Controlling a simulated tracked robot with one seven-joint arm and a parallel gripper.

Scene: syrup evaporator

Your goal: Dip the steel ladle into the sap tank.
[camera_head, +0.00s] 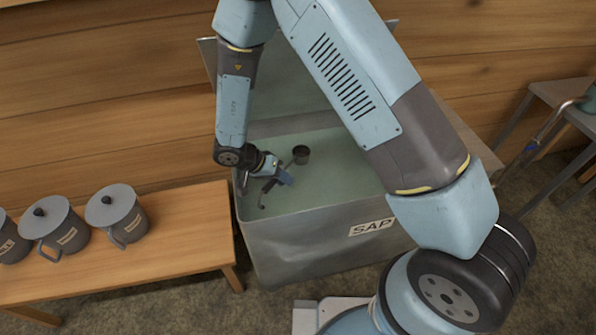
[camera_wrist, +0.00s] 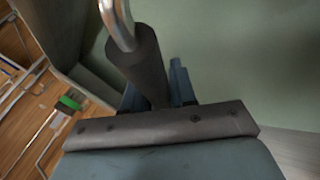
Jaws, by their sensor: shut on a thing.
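The grey sap tank (camera_head: 300,240), labelled SAP, stands open in the middle of the head view with pale green liquid inside. My gripper (camera_head: 282,179) is over the left part of the tank opening, shut on the handle of the steel ladle (camera_head: 301,154). The ladle's dark round cup points toward the back of the tank, and its hooked handle end points toward the front left. I cannot tell whether the cup touches the liquid. In the wrist view the ladle's dark grip (camera_wrist: 137,65) rises from between the jaws; the cup is out of view there.
A wooden bench (camera_head: 170,250) with several lidded grey mugs (camera_head: 117,213) stands left of the tank. The tank's raised lid (camera_head: 290,90) is behind the opening, against a plank wall. Another table (camera_head: 545,92) stands at the right.

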